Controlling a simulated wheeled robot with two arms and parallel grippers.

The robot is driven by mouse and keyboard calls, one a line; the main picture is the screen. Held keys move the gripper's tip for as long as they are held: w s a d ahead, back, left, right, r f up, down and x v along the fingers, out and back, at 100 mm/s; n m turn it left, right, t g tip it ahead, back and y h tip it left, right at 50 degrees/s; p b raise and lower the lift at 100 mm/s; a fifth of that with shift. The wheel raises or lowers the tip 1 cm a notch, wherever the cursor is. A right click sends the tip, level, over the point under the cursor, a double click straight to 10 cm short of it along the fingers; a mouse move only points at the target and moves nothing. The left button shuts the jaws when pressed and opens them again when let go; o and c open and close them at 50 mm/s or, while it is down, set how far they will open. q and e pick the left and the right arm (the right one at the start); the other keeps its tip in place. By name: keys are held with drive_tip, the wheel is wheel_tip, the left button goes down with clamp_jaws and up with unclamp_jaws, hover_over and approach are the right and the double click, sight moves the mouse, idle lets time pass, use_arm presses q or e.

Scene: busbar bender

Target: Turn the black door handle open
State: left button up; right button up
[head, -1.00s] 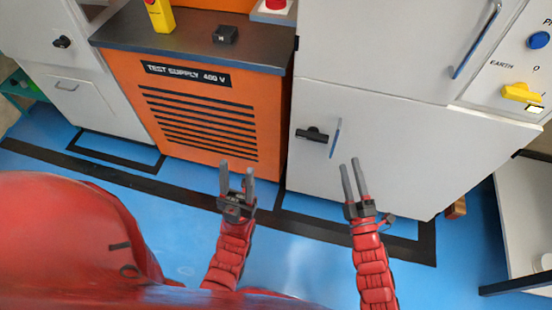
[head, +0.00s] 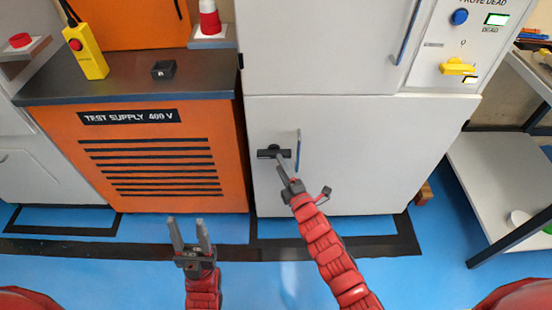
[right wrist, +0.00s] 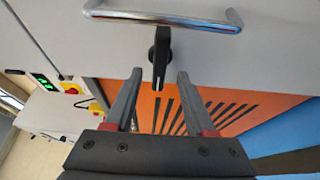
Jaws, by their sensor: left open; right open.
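The black door handle (head: 273,152) sits on the lower grey cabinet door (head: 350,185), beside a vertical metal bar handle (head: 298,150). It lies horizontal in the head view. My right gripper (head: 281,164) reaches up to the black handle, and its fingers overlap it there. In the right wrist view the black handle (right wrist: 160,55) stands between the two open fingertips (right wrist: 208,83), with visible space on both sides. My left gripper (head: 189,232) is open and empty, low in front of the orange test supply cabinet (head: 160,190).
The metal bar handle (right wrist: 165,18) crosses just beyond my right fingertips. A yellow control box (head: 85,52) and a black block (head: 163,69) stand on the dark counter (head: 120,88). A white shelf (head: 500,170) stands at the right. Blue floor (head: 140,270) in front is free.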

sight(274, 147)
drive_tip(key=shift+x, duration=2.15)
clamp_jaws()
